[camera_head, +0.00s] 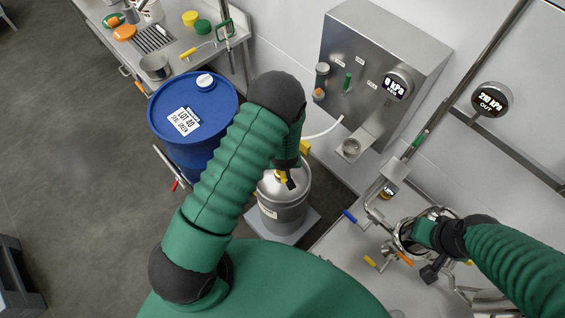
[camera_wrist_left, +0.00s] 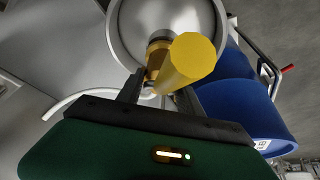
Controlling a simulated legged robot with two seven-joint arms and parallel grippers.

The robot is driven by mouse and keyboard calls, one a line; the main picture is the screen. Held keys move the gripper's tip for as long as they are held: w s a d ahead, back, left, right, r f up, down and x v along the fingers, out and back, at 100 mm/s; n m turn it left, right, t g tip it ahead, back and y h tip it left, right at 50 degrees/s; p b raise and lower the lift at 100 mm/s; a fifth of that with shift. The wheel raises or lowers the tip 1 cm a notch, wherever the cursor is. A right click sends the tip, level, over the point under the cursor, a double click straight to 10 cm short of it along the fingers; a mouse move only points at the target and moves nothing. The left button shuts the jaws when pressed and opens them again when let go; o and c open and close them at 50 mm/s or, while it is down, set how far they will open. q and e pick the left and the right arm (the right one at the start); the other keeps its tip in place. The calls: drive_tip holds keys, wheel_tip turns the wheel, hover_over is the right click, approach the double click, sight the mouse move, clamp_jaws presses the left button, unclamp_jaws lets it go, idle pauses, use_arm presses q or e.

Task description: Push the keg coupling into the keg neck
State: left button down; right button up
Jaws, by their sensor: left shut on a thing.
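The steel keg (camera_head: 283,214) stands on a light plate on the floor, below my left arm. My left gripper (camera_head: 289,183) is just above its top. In the left wrist view the gripper (camera_wrist_left: 160,97) is shut on the keg coupling (camera_wrist_left: 156,58), a brass-coloured body with a thick yellow handle (camera_wrist_left: 190,60). The coupling's far end overlaps the grey keg neck (camera_wrist_left: 160,36) at the middle of the keg top (camera_wrist_left: 125,35). I cannot tell how deep it sits. My right gripper (camera_head: 432,270) is at the steel pipework on the right; its fingers are not clear.
A blue drum (camera_head: 205,95) stands close left of the keg. A steel panel box (camera_head: 350,65) with gauges is on the wall behind. A white hose (camera_head: 325,131) curves near the keg.

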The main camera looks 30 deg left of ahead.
use_arm(q)
drive_tip(key=shift+f+b, duration=0.4)
drive_tip(key=shift+f, duration=0.15)
drive_tip(key=c, duration=0.7)
unclamp_jaws()
drive_tip(key=shift+r, duration=0.15)
wheel_tip(320, 180, up, 7)
drive_tip(key=p, duration=0.6)
